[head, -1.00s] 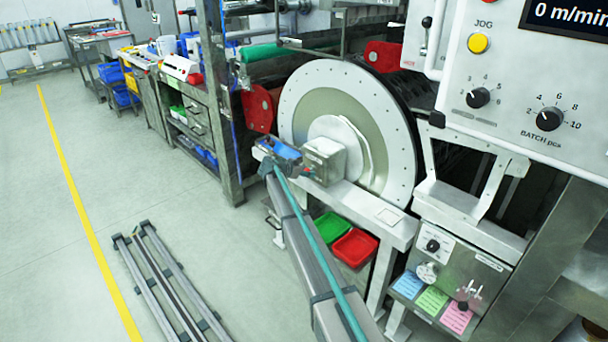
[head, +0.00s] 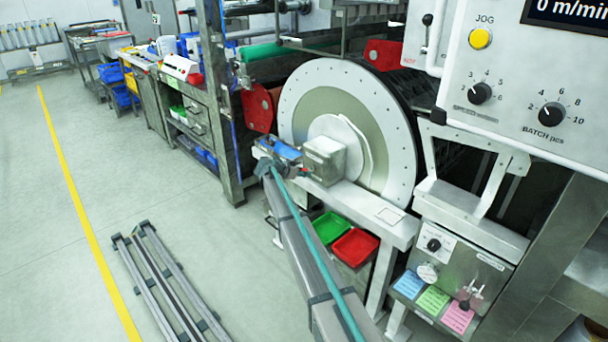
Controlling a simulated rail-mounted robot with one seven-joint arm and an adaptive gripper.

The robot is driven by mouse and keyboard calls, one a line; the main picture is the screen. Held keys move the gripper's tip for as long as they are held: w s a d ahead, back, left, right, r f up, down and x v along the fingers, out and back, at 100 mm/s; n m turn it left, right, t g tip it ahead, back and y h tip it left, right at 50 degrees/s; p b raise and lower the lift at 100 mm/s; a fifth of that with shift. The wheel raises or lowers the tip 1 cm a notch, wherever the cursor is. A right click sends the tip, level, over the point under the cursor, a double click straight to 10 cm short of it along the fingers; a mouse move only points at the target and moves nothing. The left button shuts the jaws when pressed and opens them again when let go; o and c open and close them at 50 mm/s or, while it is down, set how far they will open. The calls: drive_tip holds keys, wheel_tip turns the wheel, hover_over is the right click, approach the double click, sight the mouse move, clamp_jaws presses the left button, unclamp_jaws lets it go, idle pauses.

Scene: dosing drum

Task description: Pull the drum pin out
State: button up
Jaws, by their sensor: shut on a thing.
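The drum (head: 292,100) is a large disc with a pale rim, standing upright right of my arm's end. A grey metal block (head: 325,158) sits low in front of its hub. My gripper (head: 302,170) is small and dark at the left side of this block, below a blue part. It is shut on the drum pin, of which only a small red spot shows at the jaws. The rest of the pin is hidden or too small to make out, and I cannot tell how deep it sits.
A pale metal beam (head: 385,214) runs below the drum. Green (head: 331,227) and red (head: 354,247) bins are under it. A control panel (head: 520,110) stands at the right. A rail frame (head: 165,285) lies on the floor at the left; the floor around it is clear.

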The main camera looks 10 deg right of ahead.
drive_tip(key=shift+s+a+f+b, duration=0.1)
drive_tip(key=shift+s+a+b, duration=0.3)
drive_tip(key=shift+a, duration=0.1)
drive_tip(key=shift+s+a, duration=0.2)
drive_tip(key=shift+a, duration=0.1)
drive_tip(key=o, duration=1.3)
drive_tip(key=shift+w+d, duration=0.1)
drive_tip(key=shift+c, duration=0.2)
drive_tip(key=b+v, duration=0.2)
drive_tip(key=v, duration=0.5)
drive_tip(key=shift+b, duration=0.3)
drive_tip(key=shift+f, duration=0.1)
